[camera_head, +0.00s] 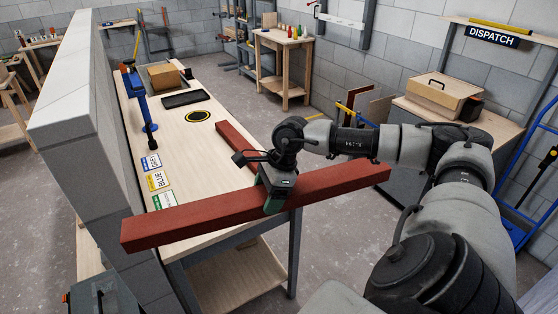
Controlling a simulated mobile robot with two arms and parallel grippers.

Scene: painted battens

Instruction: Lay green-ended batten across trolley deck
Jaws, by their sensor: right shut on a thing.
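My right gripper (277,197) is shut on a long red-brown batten (210,222), around its middle. The batten slants across the near end of the workbench, and both its ends stick out past the bench sides. I see no green on its ends from here. Whether it touches the bench top is not clear. A second red-brown batten (235,143) lies on the bench, partly hidden behind my right gripper. A blue-framed trolley (540,150) stands at the far right edge, cut off by the picture; its deck shows only in part. My left gripper does not show.
The workbench (190,140) carries colour-name cards (154,181), a blue clamp-like tool (137,90), a black-and-yellow ring (198,116), a dark tray (185,99) and a box (164,76). A grey block wall (75,110) stands along its left. A cabinet (470,125) bears a wooden crate (443,92).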

